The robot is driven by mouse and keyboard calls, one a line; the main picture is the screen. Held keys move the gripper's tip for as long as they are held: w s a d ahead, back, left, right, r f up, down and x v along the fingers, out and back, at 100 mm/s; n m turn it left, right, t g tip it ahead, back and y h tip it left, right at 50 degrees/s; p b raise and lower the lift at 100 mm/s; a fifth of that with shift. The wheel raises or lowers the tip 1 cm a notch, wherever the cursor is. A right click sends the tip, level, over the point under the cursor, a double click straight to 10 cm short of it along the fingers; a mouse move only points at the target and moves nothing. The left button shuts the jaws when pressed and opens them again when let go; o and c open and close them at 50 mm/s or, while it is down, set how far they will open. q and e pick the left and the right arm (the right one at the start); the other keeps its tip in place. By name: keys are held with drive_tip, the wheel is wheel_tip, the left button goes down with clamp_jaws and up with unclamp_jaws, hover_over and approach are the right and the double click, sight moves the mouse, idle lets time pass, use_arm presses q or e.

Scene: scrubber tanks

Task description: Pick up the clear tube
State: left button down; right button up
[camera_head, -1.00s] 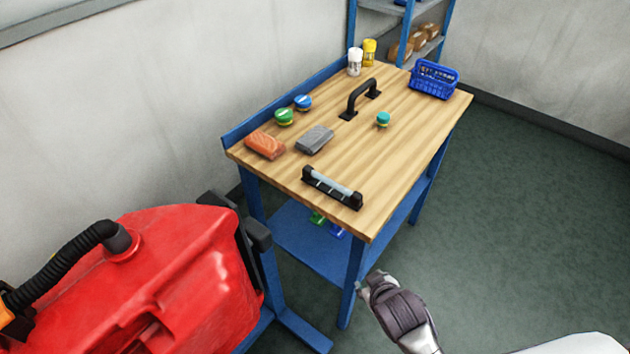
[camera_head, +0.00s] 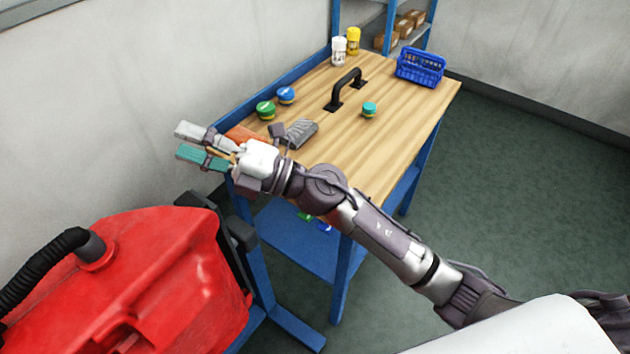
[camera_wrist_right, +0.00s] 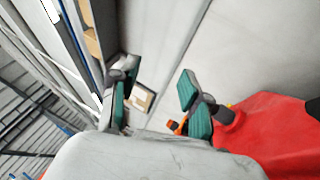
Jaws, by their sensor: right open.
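My right gripper (camera_head: 188,143) is open and empty. It is held out past the left corner of the wooden table (camera_head: 395,130), its fingers pointing left. Its teal finger pads also show spread apart in the right wrist view (camera_wrist_right: 156,88), with nothing between them. The clear tube and its black holder do not show now; my right arm covers the front of the tabletop where they stood. My left gripper is not in view.
An orange block (camera_head: 240,133), partly hidden, and a grey block (camera_head: 301,132) lie near the arm. A black handle (camera_head: 346,88), small round containers, two bottles and a blue basket (camera_head: 420,68) stand farther back. A red machine (camera_head: 140,285) stands at the front left.

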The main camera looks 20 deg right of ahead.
wheel_tip(320, 180, down, 12)
drive_tip(key=s+a+r+n+g+h, duration=0.1)
drive_tip(key=n+g+h, duration=0.8)
drive_tip(key=n, duration=0.3)
drive_tip(key=w+d+f+h, duration=0.1)
drive_tip(key=w+d+h, duration=0.25)
drive_tip(key=d, duration=0.35)
drive_tip(key=w+d+t+h, duration=0.1)
drive_tip(key=w+d+h, duration=0.2)
drive_tip(key=d+h, duration=0.35)
drive_tip(key=w+d+f+h, duration=0.1)
drive_tip(key=w+d+h, duration=0.2)
drive_tip(key=d, duration=0.6)
drive_tip(key=shift+m, duration=0.4)
drive_tip(key=f, duration=0.2)
drive_tip(key=f+p, duration=0.1)
drive_tip(key=f, duration=0.3)
drive_tip(key=shift+w+d+f, duration=0.2)
drive_tip(key=shift+d+f, duration=0.05)
drive_tip(key=shift+d, duration=0.1)
drive_tip(key=shift+f+p, duration=0.3)
drive_tip(key=shift+f, duration=0.25)
drive_tip(key=shift+w+f, duration=0.1)
drive_tip(key=shift+f, duration=0.2)
drive_tip(key=f, duration=0.1)
drive_tip(key=f+p, duration=0.2)
drive_tip(key=shift+w+d+f, duration=0.25)
drive_tip(key=shift+w+f, duration=0.05)
drive_tip(key=shift+w, duration=0.1)
drive_tip(key=shift+f, duration=0.4)
